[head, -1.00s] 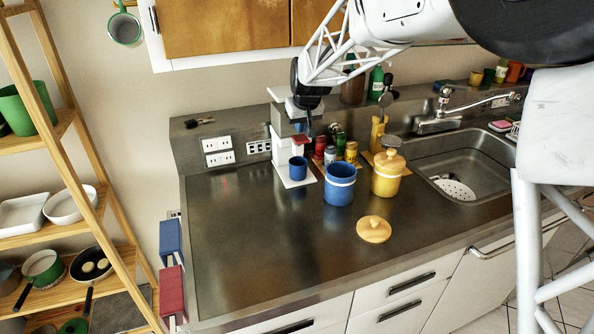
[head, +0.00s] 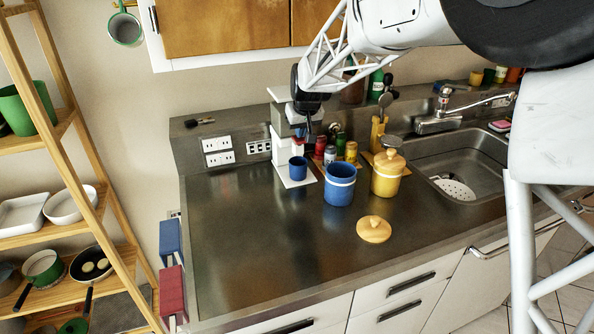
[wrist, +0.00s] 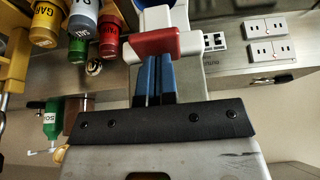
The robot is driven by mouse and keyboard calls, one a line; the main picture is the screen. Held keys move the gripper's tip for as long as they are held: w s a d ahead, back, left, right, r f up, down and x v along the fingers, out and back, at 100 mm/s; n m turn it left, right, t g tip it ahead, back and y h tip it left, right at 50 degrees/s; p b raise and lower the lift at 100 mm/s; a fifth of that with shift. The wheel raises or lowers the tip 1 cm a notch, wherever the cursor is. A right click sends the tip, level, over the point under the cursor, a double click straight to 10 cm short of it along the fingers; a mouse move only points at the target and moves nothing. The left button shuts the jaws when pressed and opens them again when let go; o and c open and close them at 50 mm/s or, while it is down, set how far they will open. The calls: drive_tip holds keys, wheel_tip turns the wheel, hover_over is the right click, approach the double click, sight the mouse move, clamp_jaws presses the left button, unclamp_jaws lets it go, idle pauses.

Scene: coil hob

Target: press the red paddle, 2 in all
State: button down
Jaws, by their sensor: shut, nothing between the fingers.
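The white dispenser (head: 279,148) stands against the back of the counter. Its red paddle (wrist: 168,43) shows clearly in the wrist view; in the head view my gripper partly hides it. My gripper (head: 309,138) is over the front of the dispenser, fingers pointing down. In the wrist view its blue fingers (wrist: 154,58) are together and empty, with their tips at the near edge of the paddle. I cannot tell whether they touch it. A small blue cup (head: 298,169) stands on the dispenser's white base.
A large blue canister (head: 340,185) and a yellow lidded canister (head: 387,175) stand to the right, near several spice jars (head: 351,151). A wooden lid (head: 374,229) lies in front. The sink (head: 465,165) is further right. The left counter is clear.

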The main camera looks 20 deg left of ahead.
drive_tip(key=shift+f, duration=0.75)
drive_tip(key=shift+r, duration=1.55)
drive_tip(key=shift+r, duration=0.1)
drive_tip(key=shift+r, duration=2.4)
